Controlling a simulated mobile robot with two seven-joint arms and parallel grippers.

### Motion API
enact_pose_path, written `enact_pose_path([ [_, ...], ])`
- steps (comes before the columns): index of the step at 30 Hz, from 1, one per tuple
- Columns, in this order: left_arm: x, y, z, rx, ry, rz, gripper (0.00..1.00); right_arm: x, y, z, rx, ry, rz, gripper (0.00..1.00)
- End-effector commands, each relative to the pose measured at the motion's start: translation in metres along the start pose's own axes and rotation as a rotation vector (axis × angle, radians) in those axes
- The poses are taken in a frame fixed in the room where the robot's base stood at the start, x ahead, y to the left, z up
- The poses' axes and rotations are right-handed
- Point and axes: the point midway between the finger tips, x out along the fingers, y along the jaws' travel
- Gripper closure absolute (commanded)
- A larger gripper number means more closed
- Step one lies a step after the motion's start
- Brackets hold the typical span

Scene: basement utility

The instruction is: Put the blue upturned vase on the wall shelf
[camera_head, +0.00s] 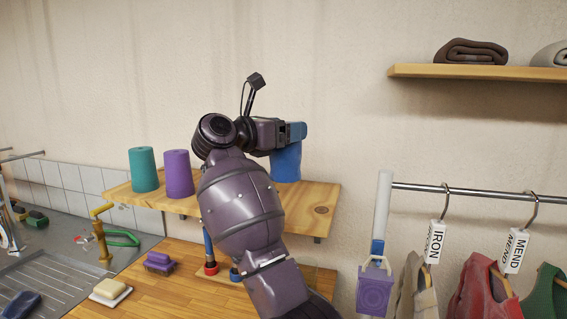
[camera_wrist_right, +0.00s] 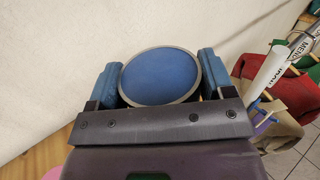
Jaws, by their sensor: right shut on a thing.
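The blue upturned vase (camera_head: 286,163) is upright at the lower wooden wall shelf (camera_head: 322,204). Its lower end shows against the shelf's top, right of the middle; I cannot tell whether it touches. My right gripper (camera_head: 296,131) is shut on the vase near its top. In the right wrist view the vase's round blue end (camera_wrist_right: 162,77) lies between the two blue fingers of the gripper (camera_wrist_right: 160,82). A teal vase (camera_head: 144,170) and a purple vase (camera_head: 178,173) stand at the shelf's left. My right arm hides the shelf's middle. My left gripper is out of view.
A higher shelf (camera_head: 480,73) at the right holds rolled towels (camera_head: 471,52). Below it, a rail (camera_head: 480,191) carries hanging clothes. A wooden counter with soap (camera_head: 109,288) and a brass tap (camera_head: 101,238) lie below left. The lower shelf's right end is bare.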

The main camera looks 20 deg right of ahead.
Motion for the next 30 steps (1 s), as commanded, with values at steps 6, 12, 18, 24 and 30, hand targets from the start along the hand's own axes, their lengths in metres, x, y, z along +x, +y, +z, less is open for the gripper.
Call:
enact_pose_path([
  [6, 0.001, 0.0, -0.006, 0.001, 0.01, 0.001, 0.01, 0.0, 0.0, -0.028, 0.001, -0.002, 0.001, 0.53],
  [12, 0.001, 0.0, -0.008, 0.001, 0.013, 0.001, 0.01, 0.001, 0.0, -0.038, 0.0, -0.001, 0.0, 0.53],
  [18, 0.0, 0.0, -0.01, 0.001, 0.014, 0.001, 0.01, 0.001, 0.0, -0.065, -0.001, -0.002, -0.002, 0.53],
  [24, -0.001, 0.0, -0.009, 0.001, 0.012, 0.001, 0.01, 0.0, 0.0, -0.074, 0.003, -0.002, 0.001, 0.53],
  [30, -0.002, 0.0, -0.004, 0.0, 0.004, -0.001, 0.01, 0.0, 0.0, -0.075, 0.002, -0.001, 0.001, 0.53],
])
